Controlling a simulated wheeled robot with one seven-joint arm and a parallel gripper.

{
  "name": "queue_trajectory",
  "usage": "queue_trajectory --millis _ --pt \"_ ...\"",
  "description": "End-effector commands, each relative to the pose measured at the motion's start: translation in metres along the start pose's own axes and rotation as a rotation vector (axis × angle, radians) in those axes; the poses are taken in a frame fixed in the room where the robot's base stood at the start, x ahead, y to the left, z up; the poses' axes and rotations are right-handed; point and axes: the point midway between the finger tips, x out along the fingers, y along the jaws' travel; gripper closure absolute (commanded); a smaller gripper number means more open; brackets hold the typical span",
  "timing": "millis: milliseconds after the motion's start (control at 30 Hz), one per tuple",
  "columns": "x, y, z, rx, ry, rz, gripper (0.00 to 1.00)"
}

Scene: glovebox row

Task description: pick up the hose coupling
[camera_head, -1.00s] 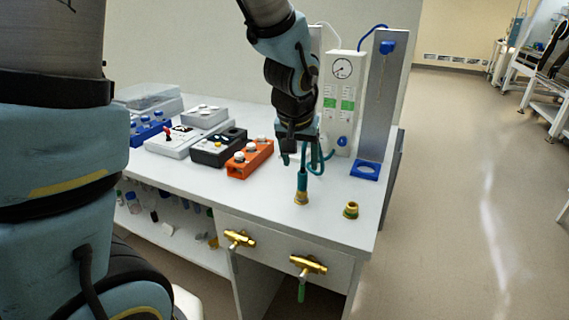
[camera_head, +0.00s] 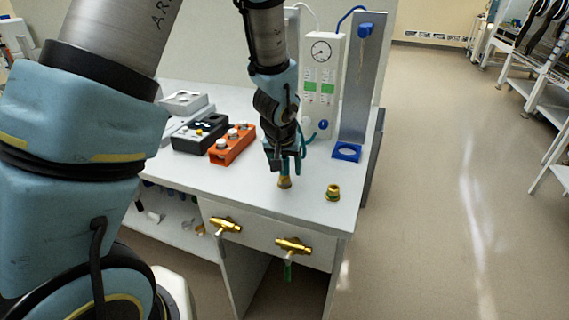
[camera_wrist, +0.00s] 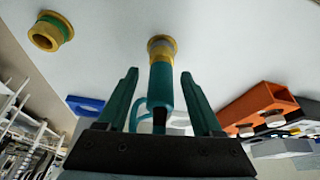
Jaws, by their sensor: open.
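The hose coupling (camera_head: 284,182) has a brass end and a teal sleeve. It stands upright on the white bench top near the front edge, with a teal hose at its upper end. In the wrist view the coupling (camera_wrist: 160,82) shows between the two teal fingers of my gripper (camera_wrist: 159,76). The fingers are open, one on each side, with a visible gap to the sleeve. In the head view my gripper (camera_head: 281,166) points down over the coupling and hides its upper part.
A brass-and-green fitting (camera_head: 333,192) stands to the right. A blue ring holder (camera_head: 346,152) and a white gauge panel (camera_head: 321,85) are behind. An orange box (camera_head: 232,144) and a black box (camera_head: 199,134) stand left. Brass valves (camera_head: 293,246) stick out of the bench front.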

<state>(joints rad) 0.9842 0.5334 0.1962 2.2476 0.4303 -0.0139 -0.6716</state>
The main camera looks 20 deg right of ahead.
Motion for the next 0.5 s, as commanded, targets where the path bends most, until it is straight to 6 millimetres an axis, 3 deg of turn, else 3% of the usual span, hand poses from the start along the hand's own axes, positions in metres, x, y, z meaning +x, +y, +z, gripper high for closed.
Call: queue_trajectory --millis 367,500 --pt "0.0085 -0.0003 -0.0001 0.000 0.001 0.000 0.33" --pt "0.0084 -0.0003 -0.0001 0.000 0.001 0.000 0.49"
